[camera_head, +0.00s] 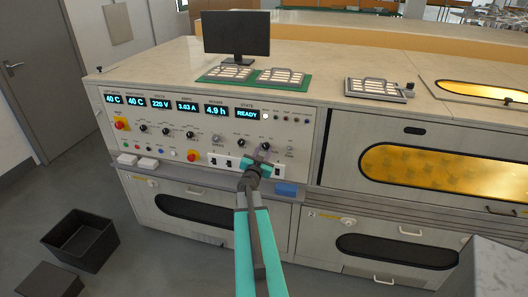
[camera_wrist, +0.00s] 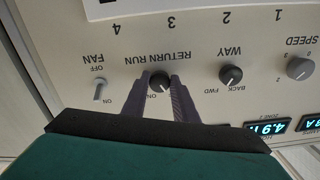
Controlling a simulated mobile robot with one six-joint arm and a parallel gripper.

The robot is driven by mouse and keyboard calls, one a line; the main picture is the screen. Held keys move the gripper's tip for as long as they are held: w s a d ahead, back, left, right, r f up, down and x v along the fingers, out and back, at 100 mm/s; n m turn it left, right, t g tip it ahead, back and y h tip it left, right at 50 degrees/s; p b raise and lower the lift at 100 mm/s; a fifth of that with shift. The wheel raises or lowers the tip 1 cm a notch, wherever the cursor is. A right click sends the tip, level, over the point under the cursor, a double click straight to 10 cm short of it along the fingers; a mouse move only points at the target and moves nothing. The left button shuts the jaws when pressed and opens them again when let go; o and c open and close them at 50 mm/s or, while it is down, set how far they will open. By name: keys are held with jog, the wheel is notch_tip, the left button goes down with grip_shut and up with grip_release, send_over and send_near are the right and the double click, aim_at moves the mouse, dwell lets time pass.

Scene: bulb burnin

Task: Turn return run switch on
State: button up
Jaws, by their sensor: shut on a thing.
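The return run switch is a round black knob (camera_wrist: 160,82) on the pale control panel, with an upside-down RETURN RUN label above it in the wrist view. An ON mark shows just below it; the other end mark is hidden by a finger. I cannot tell clearly which way the knob points. My gripper (camera_wrist: 161,87) has one finger on each side of the knob and is shut on it. In the head view my gripper (camera_head: 263,155) is at the right part of the panel and covers most of the knob.
In the wrist view the fan toggle (camera_wrist: 100,88) is left of the fingers, and the way knob (camera_wrist: 231,76) and speed knob (camera_wrist: 299,67) are to the right. A blue block (camera_head: 286,189) lies on the ledge below the panel. The state display (camera_head: 247,114) reads READY.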

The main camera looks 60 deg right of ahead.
jog(key=shift+f+m, duration=0.1)
jog(key=shift+m, duration=0.2)
jog(key=m+b, duration=0.3)
jog(key=m, duration=0.2)
jog(key=shift+b, duration=0.4)
jog(key=m+b, duration=0.3)
jog(key=m, duration=0.3)
jog(key=o, duration=1.1)
jog(key=shift+c, duration=0.2)
jog(key=shift+a+r, duration=0.15)
jog(key=shift+r, duration=0.05)
